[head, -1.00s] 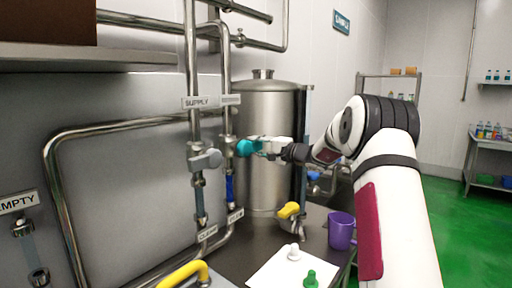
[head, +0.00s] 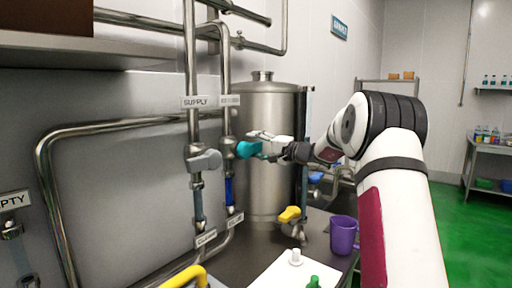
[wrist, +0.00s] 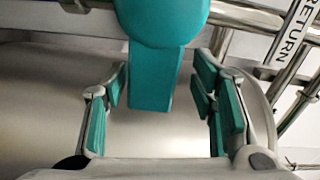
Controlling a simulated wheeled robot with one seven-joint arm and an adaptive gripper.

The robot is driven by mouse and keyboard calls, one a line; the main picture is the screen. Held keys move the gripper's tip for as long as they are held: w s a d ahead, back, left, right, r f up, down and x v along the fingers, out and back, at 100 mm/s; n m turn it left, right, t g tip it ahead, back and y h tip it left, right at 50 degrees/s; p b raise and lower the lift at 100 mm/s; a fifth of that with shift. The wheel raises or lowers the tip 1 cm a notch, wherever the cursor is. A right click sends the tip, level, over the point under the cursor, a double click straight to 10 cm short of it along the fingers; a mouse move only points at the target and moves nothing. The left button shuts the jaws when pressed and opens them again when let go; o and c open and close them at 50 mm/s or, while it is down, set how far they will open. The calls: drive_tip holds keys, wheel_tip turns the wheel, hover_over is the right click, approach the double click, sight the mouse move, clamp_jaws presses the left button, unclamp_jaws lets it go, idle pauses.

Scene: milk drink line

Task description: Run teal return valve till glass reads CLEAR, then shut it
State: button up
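The teal return valve handle (head: 246,149) is on the right-hand upright pipe. In the wrist view the handle (wrist: 157,78) has a round head and a flat tab hanging down between my fingers. My gripper (wrist: 162,88) is open, with a finger on each side of the tab and a visible gap on both sides. In the head view my gripper (head: 266,147) comes to the handle from the right. Below the valve is a blue-filled sight glass (head: 229,190). The tag under it (head: 235,219) is too small to read surely.
A grey supply valve (head: 205,160) sits on the pipe to the left, above a greyish glass. A steel tank (head: 268,115) stands behind my gripper. A yellow valve handle (head: 289,214), a purple mug (head: 343,235) and a white board (head: 270,272) are below.

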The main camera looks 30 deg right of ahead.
drive_tip(key=shift+s, duration=0.1)
drive_tip(key=v, duration=1.1)
drive_tip(key=shift+s, duration=0.4)
drive_tip(key=shift+d, duration=0.15)
